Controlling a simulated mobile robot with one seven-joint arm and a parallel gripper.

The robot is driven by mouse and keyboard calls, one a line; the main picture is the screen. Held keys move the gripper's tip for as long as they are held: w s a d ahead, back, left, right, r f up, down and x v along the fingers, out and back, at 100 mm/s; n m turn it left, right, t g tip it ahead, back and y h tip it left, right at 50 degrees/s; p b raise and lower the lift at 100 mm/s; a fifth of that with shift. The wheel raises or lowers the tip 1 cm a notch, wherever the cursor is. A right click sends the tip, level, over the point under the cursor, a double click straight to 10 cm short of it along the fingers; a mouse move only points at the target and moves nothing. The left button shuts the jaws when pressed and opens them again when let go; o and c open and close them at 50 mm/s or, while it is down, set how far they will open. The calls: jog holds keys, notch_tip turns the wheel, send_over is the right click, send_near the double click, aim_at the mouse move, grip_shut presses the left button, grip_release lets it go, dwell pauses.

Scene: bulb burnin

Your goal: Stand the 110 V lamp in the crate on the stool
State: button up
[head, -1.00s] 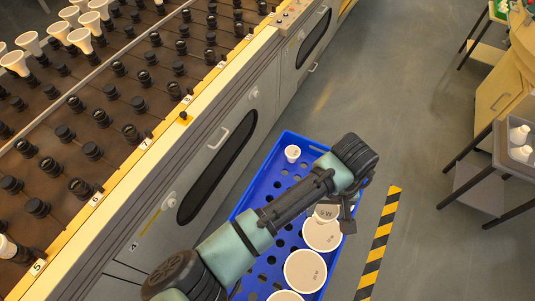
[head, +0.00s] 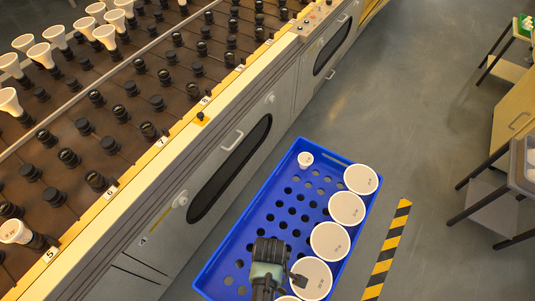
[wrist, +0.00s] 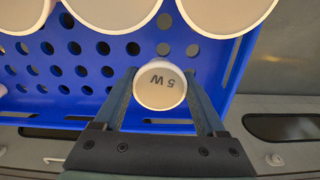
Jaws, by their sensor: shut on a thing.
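In the wrist view my gripper (wrist: 160,100) is shut on a small white round lamp (wrist: 160,88), its fingers on either side. In the head view the blue crate (head: 237,240) has a perforated base. My wrist (head: 268,252) is over its near part; fingers and held lamp are hidden there. Another small white lamp (head: 305,160) stands in the crate's far left corner.
Large white lamps (head: 347,208) stand in a row along the crate's right side. A burn-in rack (head: 140,90) with many dark sockets and several lamps is on the left. A hazard stripe (head: 387,250) marks the floor. Tables stand at far right; the floor between is clear.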

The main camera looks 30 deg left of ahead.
jog(key=shift+s+f, duration=0.45)
notch_tip(320, 180, down, 4)
jog(key=b, duration=0.5)
jog(key=shift+w+f, duration=0.1)
jog(key=shift+f, duration=0.05)
jog(key=shift+d+f, duration=0.1)
jog(key=shift+f, duration=0.05)
jog(key=shift+f+b, duration=1.35)
jog(key=shift+f, duration=0.45)
jog(key=o, duration=1.3)
notch_tip(320, 180, up, 13)
jog(key=p, duration=0.3)
jog(key=shift+p, duration=0.4)
